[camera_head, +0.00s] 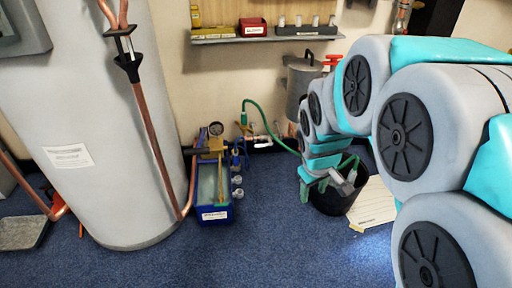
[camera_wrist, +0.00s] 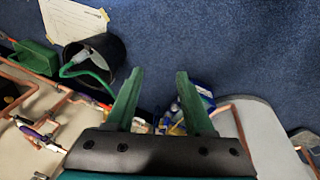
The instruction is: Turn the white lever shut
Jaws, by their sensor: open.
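In the head view, a small valve with pale and red parts (camera_head: 262,140) sits low on the wall by the end of a green hose. I cannot tell for sure whether its pale part is the white lever. In the wrist view, copper pipes (camera_wrist: 27,97) with small coloured handles, one purple (camera_wrist: 30,132), lie at the lower left. A white lever is too small to pick out there. My gripper (camera_wrist: 160,74) is open and empty, its green fingers apart over blue floor. In the head view my gripper (camera_head: 312,188) hangs to the right of the valve, near the black bucket.
A black bucket (camera_head: 330,203) holding a hose end stands by my gripper; it also shows in the wrist view (camera_wrist: 108,52). A large grey tank (camera_head: 110,130) and copper pipe fill the left. Blue carpet (camera_head: 270,230) is free in front.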

